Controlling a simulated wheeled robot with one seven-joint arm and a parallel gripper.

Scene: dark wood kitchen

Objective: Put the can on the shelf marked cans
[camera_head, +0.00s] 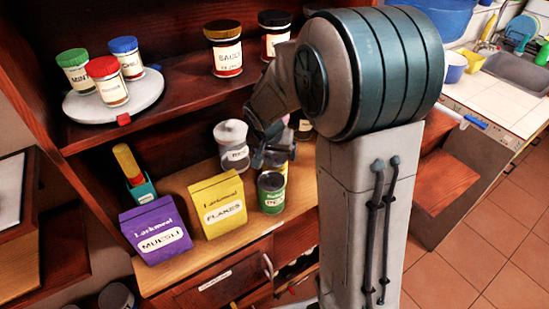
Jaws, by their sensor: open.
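A green can (271,194) with a pale label stands upright on the light wood counter (172,277), to the right of the yellow flakes box. My gripper (270,158) is open, just above and behind the can. Whether the fingers touch the can is unclear at this size. My arm hides part of the shelving on the right. I cannot read any shelf label saying cans; a small label (215,281) on the drawer below the counter is too small to read.
A yellow flakes box (219,205), a purple muesli box (156,231) and a white lidded jar (232,146) stand near the can. Sauce jars (224,49) and a round tray (113,104) with spice jars occupy the shelf above. A sink counter (500,92) is at right.

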